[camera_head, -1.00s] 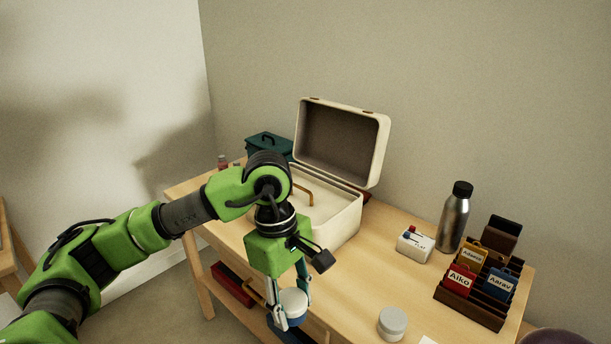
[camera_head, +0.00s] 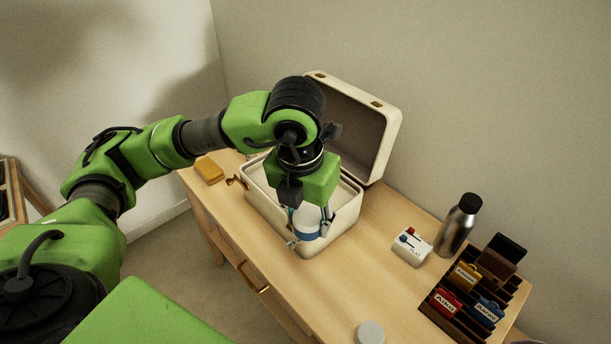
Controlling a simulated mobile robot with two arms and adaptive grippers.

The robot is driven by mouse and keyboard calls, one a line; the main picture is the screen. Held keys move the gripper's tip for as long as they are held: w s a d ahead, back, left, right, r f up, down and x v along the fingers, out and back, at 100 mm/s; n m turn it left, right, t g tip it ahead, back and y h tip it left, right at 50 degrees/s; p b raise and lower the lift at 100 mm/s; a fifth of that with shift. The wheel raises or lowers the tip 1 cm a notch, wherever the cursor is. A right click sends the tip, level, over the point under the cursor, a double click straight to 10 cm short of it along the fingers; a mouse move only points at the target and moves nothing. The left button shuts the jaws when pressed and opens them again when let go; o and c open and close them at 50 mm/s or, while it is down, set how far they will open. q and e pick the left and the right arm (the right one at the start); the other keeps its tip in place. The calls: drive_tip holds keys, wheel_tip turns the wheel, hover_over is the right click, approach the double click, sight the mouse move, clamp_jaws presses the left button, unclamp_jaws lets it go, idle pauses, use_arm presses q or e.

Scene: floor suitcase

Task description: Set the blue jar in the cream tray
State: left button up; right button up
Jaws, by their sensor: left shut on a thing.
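My left gripper (camera_head: 308,222) points down and is shut on the blue jar (camera_head: 307,229), which has a white upper part and a blue band. The jar is upright, at the near corner of the open cream case, in front of or over its rim; I cannot tell whether it touches anything. The cream tray (camera_head: 257,178) shows as a pale area inside the case, mostly hidden by the gripper and wrist. My right gripper is not in view.
The case's raised lid (camera_head: 385,140) stands behind the gripper. A white box (camera_head: 411,246), a steel bottle (camera_head: 458,226) and a dark rack (camera_head: 452,322) of labelled tags stand to the right. A grey round lid (camera_head: 370,333) is at the front. Table between is clear.

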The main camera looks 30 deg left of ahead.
use_arm(q)
drive_tip(key=w+a+f+p, duration=0.1)
drive_tip(key=w+a+f, duration=0.1)
drive_tip(key=w+f, duration=0.1)
drive_tip(key=w+a+f+p, duration=0.1)
drive_tip(key=w+a+f, duration=0.1)
drive_tip(key=w, duration=0.2)
drive_tip(key=w+a+f+p, duration=0.1)
drive_tip(key=w+a+f, duration=0.1)
drive_tip(key=w+f, duration=0.1)
drive_tip(key=shift+w+a+f+p, duration=0.15)
drive_tip(key=shift+w+f+p, duration=0.25)
drive_tip(key=shift+w, duration=0.2)
drive_tip(key=shift+w+a+f, duration=0.1)
drive_tip(key=shift+w+f, duration=0.05)
drive_tip(key=shift+f, duration=0.05)
drive_tip(key=f+p, duration=0.1)
drive_tip(key=f, duration=0.1)
drive_tip(key=shift+w+a+f+p, duration=0.15)
drive_tip(key=shift+w+f+p, duration=0.05)
drive_tip(key=shift+f+p, duration=0.2)
drive_tip(key=shift+f, duration=0.45)
